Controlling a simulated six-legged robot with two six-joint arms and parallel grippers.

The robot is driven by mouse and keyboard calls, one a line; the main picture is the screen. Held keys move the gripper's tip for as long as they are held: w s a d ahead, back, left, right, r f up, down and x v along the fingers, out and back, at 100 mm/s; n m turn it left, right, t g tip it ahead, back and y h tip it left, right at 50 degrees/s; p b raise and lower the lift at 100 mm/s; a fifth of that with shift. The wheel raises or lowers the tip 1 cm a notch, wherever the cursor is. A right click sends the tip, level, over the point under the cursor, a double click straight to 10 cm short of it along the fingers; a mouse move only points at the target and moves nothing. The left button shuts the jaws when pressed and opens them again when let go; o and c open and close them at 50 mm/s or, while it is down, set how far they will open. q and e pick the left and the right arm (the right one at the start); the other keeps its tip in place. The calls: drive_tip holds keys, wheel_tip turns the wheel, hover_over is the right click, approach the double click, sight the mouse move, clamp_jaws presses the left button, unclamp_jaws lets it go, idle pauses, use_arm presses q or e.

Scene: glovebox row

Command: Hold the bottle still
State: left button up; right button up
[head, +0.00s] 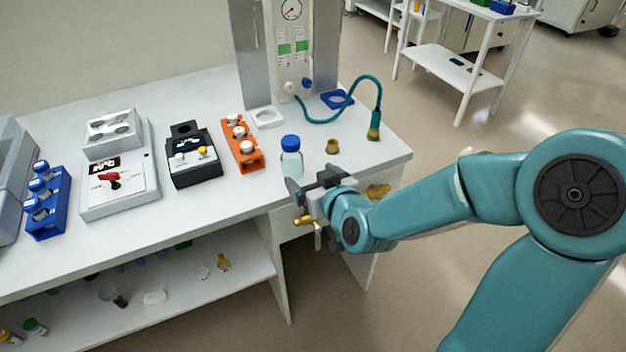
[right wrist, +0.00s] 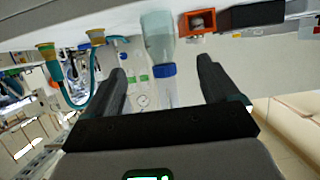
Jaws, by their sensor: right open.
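The bottle (head: 291,160) is clear with a blue cap and stands upright near the front edge of the white bench, at its right part. My right gripper (head: 306,182) is just in front of the bottle, low beside it in the head view. In the right wrist view the bottle (right wrist: 160,45) shows upside down, between the two open fingers of my right gripper (right wrist: 160,85) and a little beyond their tips. I see a gap on both sides of it. My left gripper is in neither view.
An orange rack (head: 243,150) with white-capped vials stands left of the bottle. A brass-coloured fitting (head: 332,147) and a teal hose (head: 352,97) lie to its right. A dark device (head: 192,160), a grey instrument (head: 118,180) and a blue rack (head: 45,200) stand further left.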

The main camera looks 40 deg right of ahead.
idle(0.5)
drive_tip(key=s+a+f+g+y, duration=0.1)
drive_tip(key=a+f+g+y, duration=0.15)
drive_tip(key=a+f, duration=0.45)
drive_tip(key=s+a+f+g+y, duration=0.1)
drive_tip(key=a+f+g+y, duration=0.15)
drive_tip(key=f, duration=0.85)
drive_tip(key=s+a+f+g+y, duration=0.2)
drive_tip(key=s+a+f+g, duration=0.6)
drive_tip(key=s+a+f, duration=0.3)
drive_tip(key=s+f, duration=0.4)
drive_tip(key=shift+n, duration=0.3)
drive_tip(key=shift+a, duration=0.1)
drive_tip(key=shift+r+p, duration=0.7)
drive_tip(key=shift+r, duration=0.05)
